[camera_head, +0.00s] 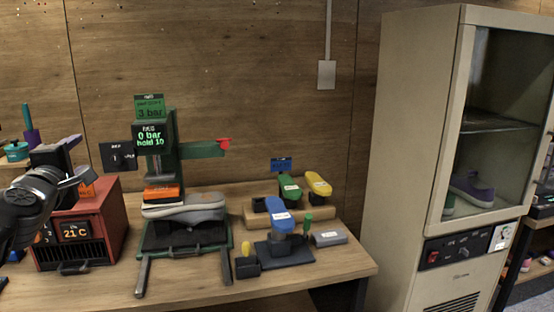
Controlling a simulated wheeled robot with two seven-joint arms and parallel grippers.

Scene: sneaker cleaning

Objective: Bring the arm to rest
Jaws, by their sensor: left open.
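My left arm comes in at the left edge, and its dark gripper (64,154) is raised above the red box heater (84,238), which reads 21 C. The gripper is open and I see nothing held in it. Its jaws show partly, at a steep angle. A green press (165,160) stands to its right, apart from it. The press display reads 0 bar. My right gripper is not in view.
The table's front right is bare.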

